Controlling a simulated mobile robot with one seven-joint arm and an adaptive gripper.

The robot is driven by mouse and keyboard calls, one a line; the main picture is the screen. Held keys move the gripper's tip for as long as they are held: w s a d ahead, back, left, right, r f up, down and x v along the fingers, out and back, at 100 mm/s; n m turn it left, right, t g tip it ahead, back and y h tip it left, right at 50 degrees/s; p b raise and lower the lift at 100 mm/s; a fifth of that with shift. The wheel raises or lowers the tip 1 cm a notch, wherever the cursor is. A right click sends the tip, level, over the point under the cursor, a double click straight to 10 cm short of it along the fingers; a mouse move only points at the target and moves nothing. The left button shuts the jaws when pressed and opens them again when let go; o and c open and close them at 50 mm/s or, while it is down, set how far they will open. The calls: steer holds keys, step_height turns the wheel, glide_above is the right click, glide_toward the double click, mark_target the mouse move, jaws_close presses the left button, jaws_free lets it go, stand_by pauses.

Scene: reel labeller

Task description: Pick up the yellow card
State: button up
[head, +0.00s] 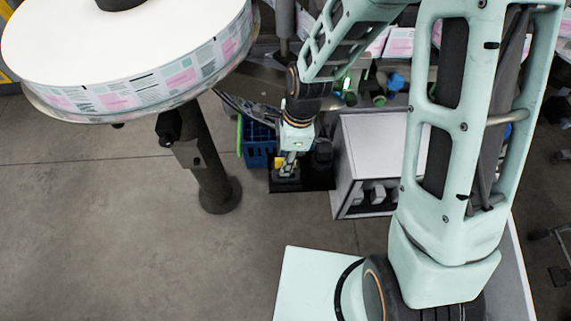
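My gripper (287,171) points down at the end of my arm, in the middle of the head view. It is small and partly dark here, and I cannot tell whether its fingers are open or shut. A small yellow patch (279,162), which may be the yellow card, shows right beside the gripper's fingers. I cannot tell whether they touch it. The rest of the card is hidden or too small to make out.
A blue crate (257,152) stands just left of my gripper. A grey-white cabinet (345,190) stands to its right. A large label reel (150,90) on a dark post (208,165) fills the upper left. The floor at lower left is clear.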

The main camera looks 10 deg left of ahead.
jaws_close()
steer(key=shift+r, duration=0.15)
step_height(320, 180, up, 10)
steer(key=shift+f, duration=0.15)
step_height(320, 180, up, 7)
steer(key=p, duration=0.5)
stand_by(0.9)
